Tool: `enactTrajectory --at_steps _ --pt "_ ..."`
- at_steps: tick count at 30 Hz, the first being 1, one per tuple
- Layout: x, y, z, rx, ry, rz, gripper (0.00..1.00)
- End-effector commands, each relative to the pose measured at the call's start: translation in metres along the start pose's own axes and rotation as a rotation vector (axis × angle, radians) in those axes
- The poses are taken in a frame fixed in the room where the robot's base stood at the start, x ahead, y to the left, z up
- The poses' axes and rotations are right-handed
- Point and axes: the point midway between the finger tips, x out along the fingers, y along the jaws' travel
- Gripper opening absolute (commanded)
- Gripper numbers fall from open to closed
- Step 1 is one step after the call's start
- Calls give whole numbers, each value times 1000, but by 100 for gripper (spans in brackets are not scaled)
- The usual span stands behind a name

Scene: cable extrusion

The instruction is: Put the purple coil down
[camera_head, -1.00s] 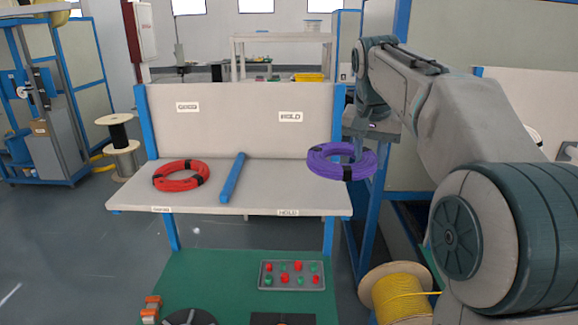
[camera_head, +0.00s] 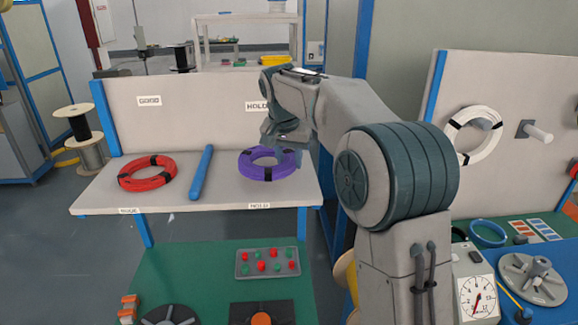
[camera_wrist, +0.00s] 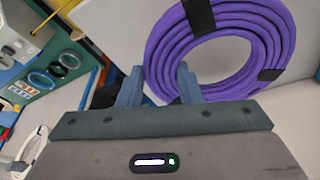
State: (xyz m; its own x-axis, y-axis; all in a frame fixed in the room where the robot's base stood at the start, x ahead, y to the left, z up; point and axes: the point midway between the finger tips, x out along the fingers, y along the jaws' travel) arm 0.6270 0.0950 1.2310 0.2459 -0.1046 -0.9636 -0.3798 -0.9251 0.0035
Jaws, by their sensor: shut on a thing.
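The purple coil (camera_head: 268,164) is at the right part of the light shelf (camera_head: 226,197), on the HOLD side, right of the blue divider bar (camera_head: 201,172). It has black tape bands. My gripper (camera_head: 291,150) is at the coil's right rear rim. In the wrist view the two fingers (camera_wrist: 158,86) straddle the near part of the coil (camera_wrist: 218,45) and are shut on it. The coil looks close to level, at or just above the shelf; I cannot tell whether it touches.
A red coil (camera_head: 147,173) lies left of the divider, below the GOOD sign (camera_head: 149,100). The HOLD sign (camera_head: 257,106) is on the back panel. A tray of red and green pieces (camera_head: 268,262) is on the green surface below. A white coil (camera_head: 474,135) hangs at right.

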Motion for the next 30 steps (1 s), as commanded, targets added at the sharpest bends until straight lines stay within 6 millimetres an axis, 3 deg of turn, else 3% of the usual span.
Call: enactTrajectory --at_steps 6,18,19,21,30 --pt "27 1 8 0 -1 1 0" --pt "34 1 10 0 0 0 0" --pt "33 1 9 0 -1 1 40" --pt "33 1 9 0 -1 1 54" --pt "30 1 8 0 -1 1 54"
